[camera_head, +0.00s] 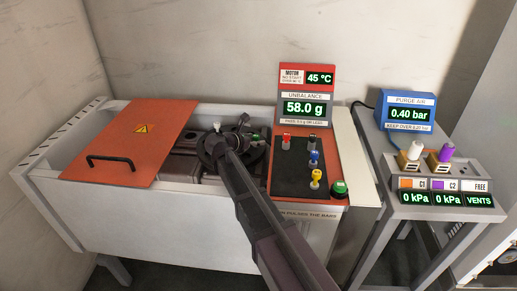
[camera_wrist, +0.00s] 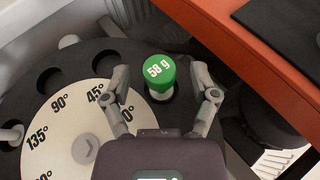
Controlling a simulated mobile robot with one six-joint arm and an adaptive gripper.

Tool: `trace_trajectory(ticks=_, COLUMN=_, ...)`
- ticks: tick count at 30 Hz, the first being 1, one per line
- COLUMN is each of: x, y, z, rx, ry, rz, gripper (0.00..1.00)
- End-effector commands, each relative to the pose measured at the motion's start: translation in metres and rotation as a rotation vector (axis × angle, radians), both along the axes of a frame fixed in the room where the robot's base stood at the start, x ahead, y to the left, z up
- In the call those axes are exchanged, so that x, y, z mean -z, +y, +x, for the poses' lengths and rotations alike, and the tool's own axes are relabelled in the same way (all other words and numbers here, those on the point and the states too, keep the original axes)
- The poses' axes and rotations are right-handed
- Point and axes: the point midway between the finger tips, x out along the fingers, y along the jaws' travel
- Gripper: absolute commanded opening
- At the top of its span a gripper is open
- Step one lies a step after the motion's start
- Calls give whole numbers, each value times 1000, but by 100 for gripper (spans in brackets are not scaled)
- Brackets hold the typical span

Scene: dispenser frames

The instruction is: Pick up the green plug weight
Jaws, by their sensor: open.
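The green plug weight (camera_wrist: 159,69), marked "58 g" on its top, stands on a pale stem in the black rotor disc (camera_wrist: 92,57). In the wrist view my gripper (camera_wrist: 160,76) is open, with one finger on each side of the weight's green head. Gaps show between the head and both fingers. In the head view my gripper (camera_head: 236,143) is over the dark rotor, and much of the rotor is hidden behind my arm.
An orange cover (camera_head: 140,130) with a handle is on the left. The display (camera_head: 305,108) reads 58.0 g. An orange edge (camera_wrist: 240,45) runs close right of my gripper.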

Motion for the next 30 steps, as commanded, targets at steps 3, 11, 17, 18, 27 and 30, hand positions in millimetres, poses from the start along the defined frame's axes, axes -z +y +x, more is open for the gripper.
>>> trace_trajectory(ticks=3, x=3, y=-3, z=4, rx=-1, ry=0, rz=0, gripper=76)
trace_trajectory(ticks=11, x=2, y=-4, z=4, rx=-1, ry=0, rz=0, gripper=76)
trace_trajectory(ticks=17, x=2, y=-4, z=4, rx=0, ry=0, rz=0, gripper=76)
trace_trajectory(ticks=18, x=2, y=-4, z=4, rx=0, ry=0, rz=0, gripper=76)
trace_trajectory(ticks=27, x=2, y=-4, z=4, rx=0, ry=0, rz=0, gripper=2)
trace_trajectory(ticks=30, x=2, y=-4, z=4, rx=0, ry=-1, rz=1, gripper=0)
